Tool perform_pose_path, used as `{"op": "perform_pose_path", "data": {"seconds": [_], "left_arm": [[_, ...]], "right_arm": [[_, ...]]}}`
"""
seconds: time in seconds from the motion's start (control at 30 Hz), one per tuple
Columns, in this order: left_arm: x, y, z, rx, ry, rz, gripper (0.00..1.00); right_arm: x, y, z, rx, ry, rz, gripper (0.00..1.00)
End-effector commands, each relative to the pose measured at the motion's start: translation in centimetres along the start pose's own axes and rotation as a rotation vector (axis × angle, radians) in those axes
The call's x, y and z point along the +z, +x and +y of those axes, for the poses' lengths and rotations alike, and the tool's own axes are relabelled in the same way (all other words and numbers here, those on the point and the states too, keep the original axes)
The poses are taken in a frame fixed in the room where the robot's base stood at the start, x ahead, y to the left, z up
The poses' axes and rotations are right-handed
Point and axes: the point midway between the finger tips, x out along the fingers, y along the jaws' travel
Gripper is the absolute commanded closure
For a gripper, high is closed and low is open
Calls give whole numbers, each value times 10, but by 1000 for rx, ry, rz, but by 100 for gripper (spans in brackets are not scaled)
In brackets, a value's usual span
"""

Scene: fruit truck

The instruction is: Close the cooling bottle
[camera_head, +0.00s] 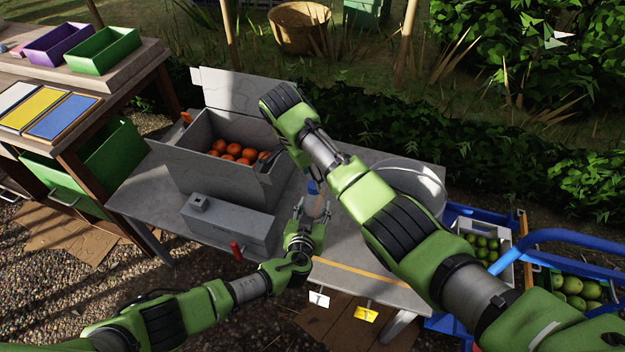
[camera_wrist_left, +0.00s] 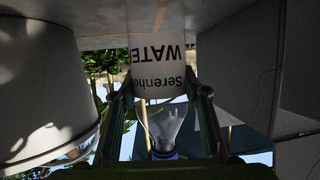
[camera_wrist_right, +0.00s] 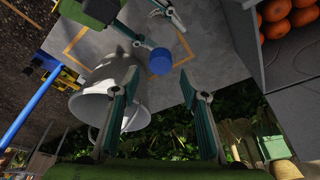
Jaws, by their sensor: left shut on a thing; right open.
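The bottle stands on the grey table (camera_head: 345,235). In the left wrist view its white label (camera_wrist_left: 158,75) with dark "WATER" lettering appears upside down, with a clear part and a blue part at its neck end. In the head view only its blue top (camera_head: 313,187) shows clearly. My left gripper (camera_head: 312,208) is shut on the bottle. My right gripper (camera_wrist_right: 160,112) is open and empty, its fingers apart. In the right wrist view the blue top (camera_wrist_right: 160,62) lies beyond the gap between those fingers. I cannot tell how the blue part sits on the neck.
A grey crate of oranges (camera_head: 182,168) and a grey lidded box (camera_head: 228,222) stand left of the bottle. A pale bucket (camera_head: 425,180) stands to the right, partly behind my right arm. A blue cart with fruit crates (camera_head: 505,262) is further right.

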Motion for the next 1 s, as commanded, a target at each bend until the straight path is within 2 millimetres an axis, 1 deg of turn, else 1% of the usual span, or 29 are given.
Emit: {"op": "perform_pose_path", "data": {"seconds": [0.03, 0.17, 0.4, 0.43, 0.57, 0.67, 0.77, 1.0], "left_arm": [[1, 0, -1, -1, 1, -1, 100], [1, 0, -1, -1, 1, -1, 100], [1, 0, -1, -1, 1, -1, 100], [1, 0, -1, -1, 1, -1, 100], [1, 0, -1, -1, 1, -1, 100], [1, 0, -1, -1, 1, -1, 100], [1, 0, -1, -1, 1, -1, 100], [1, 0, -1, -1, 1, -1, 100]], "right_arm": [[-2, -6, -1, -3, 0, 0, 59], [-4, -14, 0, -1, 1, 1, 59], [-4, -15, 0, 0, 0, 1, 59], [-4, -15, 0, 0, 0, 1, 63], [-4, -16, -1, -2, -34, -2, 63], [-5, -17, -3, -8, -124, -8, 63], [-6, -19, -4, -16, -280, -20, 63], [-8, -25, -10, -51, -757, -52, 63]]}}
